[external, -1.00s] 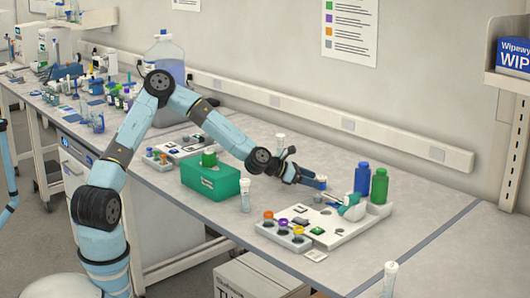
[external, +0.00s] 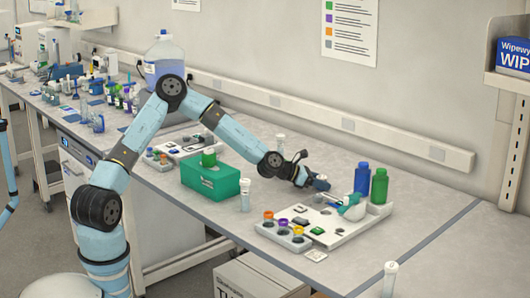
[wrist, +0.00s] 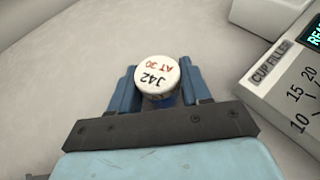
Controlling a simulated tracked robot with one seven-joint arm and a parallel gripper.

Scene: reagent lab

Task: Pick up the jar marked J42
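The jar marked J42 (wrist: 158,80) has a round white lid with "J42" in black and "AT 30" in red, upside down in the wrist view. A little of a dark blue body shows below the lid. My gripper (wrist: 160,92) has one dark blue finger close on each side of the jar. The lid hides the inner finger edges, so I cannot tell whether they press on it. In the external view my gripper (external: 321,184) is low over the bench, left of the blue bottle (external: 361,178); the jar is not clear there.
A device labelled "CUP FILLER" (wrist: 285,82) stands right of the jar in the wrist view. Bare bench lies behind my gripper.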

